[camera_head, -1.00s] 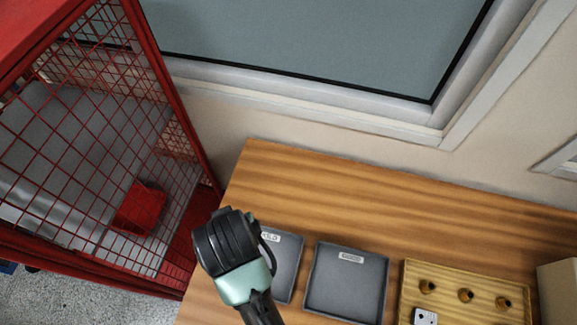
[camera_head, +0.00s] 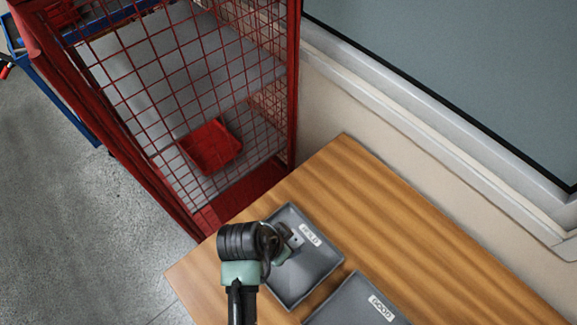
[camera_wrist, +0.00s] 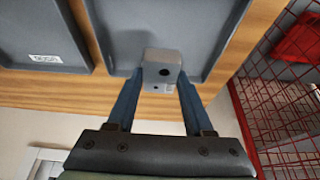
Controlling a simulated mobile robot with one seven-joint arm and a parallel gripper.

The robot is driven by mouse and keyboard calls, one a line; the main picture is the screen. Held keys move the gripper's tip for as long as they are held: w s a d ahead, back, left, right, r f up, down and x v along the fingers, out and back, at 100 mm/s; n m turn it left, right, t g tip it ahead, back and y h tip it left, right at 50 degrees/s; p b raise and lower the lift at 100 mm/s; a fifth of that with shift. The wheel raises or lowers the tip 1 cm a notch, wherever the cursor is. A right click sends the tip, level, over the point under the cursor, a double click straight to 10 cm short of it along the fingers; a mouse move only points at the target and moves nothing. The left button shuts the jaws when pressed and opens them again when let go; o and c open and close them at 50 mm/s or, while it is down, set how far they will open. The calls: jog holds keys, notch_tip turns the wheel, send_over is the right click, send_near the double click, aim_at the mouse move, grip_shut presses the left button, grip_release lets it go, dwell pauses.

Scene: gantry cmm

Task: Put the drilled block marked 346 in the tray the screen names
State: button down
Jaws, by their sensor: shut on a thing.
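My gripper (camera_wrist: 160,78) is shut on a grey drilled block (camera_wrist: 162,70), with one blue finger on each side of it. A dark round hole shows in the block's face; no number is readable. In the head view my gripper (camera_head: 284,240) is over the left grey tray (camera_head: 297,290), whose label looks like HOLD. The block's height above that tray's floor is hard to tell. A second grey tray (camera_head: 350,300), labelled GOOD, lies beside it to the right, cut off by the frame. No readable screen shows.
The trays stand on a striped wooden table (camera_head: 360,180). A red mesh cage (camera_head: 293,90) with a red bin (camera_head: 210,146) inside stands close to the table's left end. A wall and a grey-blue pane (camera_head: 480,70) lie behind. Table surface behind the trays is bare.

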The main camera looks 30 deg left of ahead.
jog(key=shift+f, duration=3.5)
jog(key=shift+f+b, duration=0.2)
jog(key=shift+b, duration=0.15)
jog(key=shift+c, duration=1.4)
grip_release()
jog(key=shift+r, duration=0.15)
jog(key=p+v, duration=0.1)
jog(key=v, duration=1.1)
jog(key=shift+w+r, duration=0.15)
